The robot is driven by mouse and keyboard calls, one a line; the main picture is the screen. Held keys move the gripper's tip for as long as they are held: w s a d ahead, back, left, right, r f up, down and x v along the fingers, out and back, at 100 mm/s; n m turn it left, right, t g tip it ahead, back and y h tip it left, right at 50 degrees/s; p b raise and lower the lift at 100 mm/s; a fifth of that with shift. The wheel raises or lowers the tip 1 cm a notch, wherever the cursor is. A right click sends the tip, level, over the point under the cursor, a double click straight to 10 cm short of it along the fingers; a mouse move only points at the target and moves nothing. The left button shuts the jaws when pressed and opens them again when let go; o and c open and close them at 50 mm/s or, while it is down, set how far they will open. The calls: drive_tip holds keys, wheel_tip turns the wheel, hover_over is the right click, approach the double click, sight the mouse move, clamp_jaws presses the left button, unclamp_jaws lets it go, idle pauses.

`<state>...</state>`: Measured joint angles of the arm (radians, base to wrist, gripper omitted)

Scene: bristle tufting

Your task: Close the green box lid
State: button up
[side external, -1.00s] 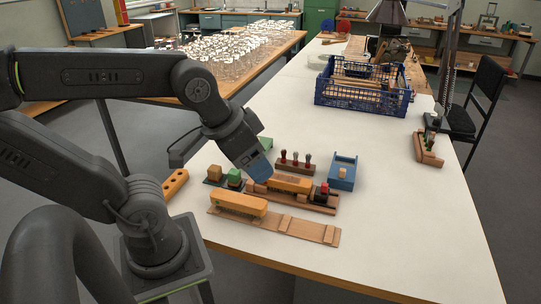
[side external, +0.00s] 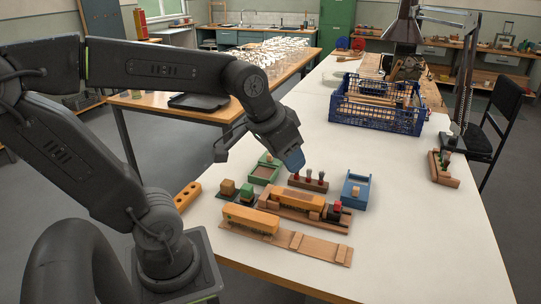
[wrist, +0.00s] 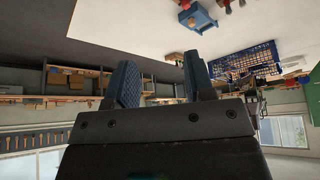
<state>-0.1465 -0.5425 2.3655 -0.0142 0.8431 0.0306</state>
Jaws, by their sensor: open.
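The small green box (side external: 264,172) stands on the white table in the side view, behind the green and tan blocks. Its brownish inside or panel shows from above; I cannot tell exactly how its lid sits. My gripper (side external: 293,161) hangs above the table, just right of the green box and over the row of red-tipped handles, and appears apart from both. In the wrist view its two blue fingers (wrist: 160,82) stand apart with nothing between them. The green box is not visible in the wrist view.
A blue box (side external: 356,192), also in the wrist view (wrist: 198,18), stands right of the handle rack (side external: 308,182). Orange-topped brushes (side external: 250,220) lie on wooden boards in front. A blue crate (side external: 378,115) stands farther back.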

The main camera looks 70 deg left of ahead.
drive_tip(key=w+a+n+y, duration=0.1)
drive_tip(key=w+a+n, duration=0.1)
drive_tip(key=w+a, duration=0.55)
drive_tip(key=n+g+y, duration=0.2)
drive_tip(key=n, duration=0.4)
hover_over(269, 155)
drive_tip(key=s+d, duration=0.3)
drive_tip(key=d, duration=0.1)
wheel_tip(269, 155, down, 15)
drive_tip(key=x, duration=1.3)
drive_tip(key=shift+s+f, duration=0.2)
drive_tip(key=shift+f, duration=0.15)
clamp_jaws()
